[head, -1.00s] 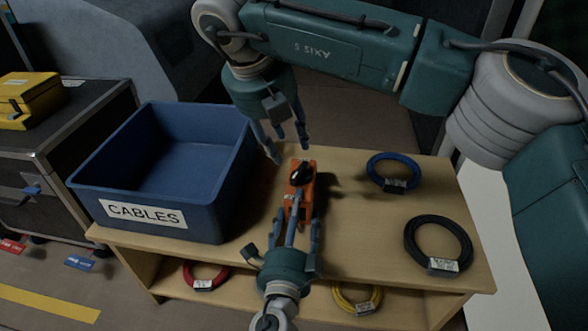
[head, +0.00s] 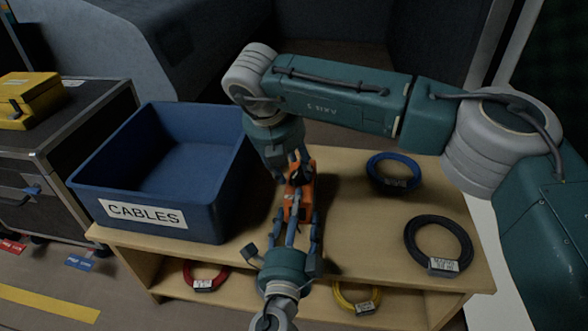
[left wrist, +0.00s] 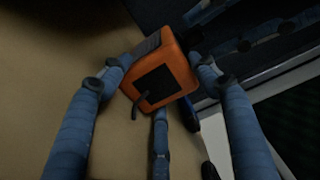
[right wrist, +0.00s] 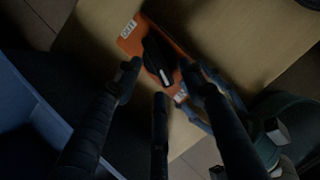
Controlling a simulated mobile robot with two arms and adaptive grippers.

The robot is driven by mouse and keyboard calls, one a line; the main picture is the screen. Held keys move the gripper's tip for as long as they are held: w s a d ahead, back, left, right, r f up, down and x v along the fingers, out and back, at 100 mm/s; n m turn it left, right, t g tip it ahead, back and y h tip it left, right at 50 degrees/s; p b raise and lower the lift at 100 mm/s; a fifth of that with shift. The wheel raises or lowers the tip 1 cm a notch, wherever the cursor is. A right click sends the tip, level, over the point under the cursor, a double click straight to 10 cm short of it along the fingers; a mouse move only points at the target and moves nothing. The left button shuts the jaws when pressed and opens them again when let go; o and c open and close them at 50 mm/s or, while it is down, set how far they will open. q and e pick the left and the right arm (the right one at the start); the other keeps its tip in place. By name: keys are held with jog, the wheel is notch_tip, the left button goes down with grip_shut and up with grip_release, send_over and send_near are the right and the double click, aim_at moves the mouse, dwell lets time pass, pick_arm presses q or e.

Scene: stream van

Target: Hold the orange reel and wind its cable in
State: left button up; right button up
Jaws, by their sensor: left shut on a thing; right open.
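The orange reel (head: 303,190) stands on the wooden shelf top, right of the blue bin. My left gripper (head: 298,212) is shut on it from the front; the left wrist view shows the fingers on both sides of the orange body (left wrist: 163,80), with a dark panel and a short cable end. My right gripper (head: 293,172) is open at the far end of the reel. In the right wrist view, the open fingers (right wrist: 160,85) are around the black crank or knob (right wrist: 157,58) on the reel's face, without clear contact. The wound cable is not clearly visible.
The blue CABLES bin (head: 205,214) stands close on the left. A blue cable coil (head: 372,170) and a black coil (head: 411,240) lie on the right of the wooden top (head: 350,235). Red (head: 190,280) and yellow (head: 345,303) coils lie on the lower shelf.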

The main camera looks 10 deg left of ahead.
pick_arm(q)
jog(key=shift+a+f, duration=0.1)
jog(key=shift+f, duration=0.15)
pick_arm(e)
jog(key=shift+x, duration=0.85)
grip_shut()
jog(key=shift+s+d+n+y, duration=0.1)
jog(key=shift+d+n+y, duration=0.2)
jog(key=shift+n, duration=0.6)
jog(key=shift+s+d+n+y, duration=0.15)
jog(key=shift+n+y, duration=0.25)
jog(key=shift+n, duration=0.8)
grip_release()
jog(key=shift+r, duration=0.1)
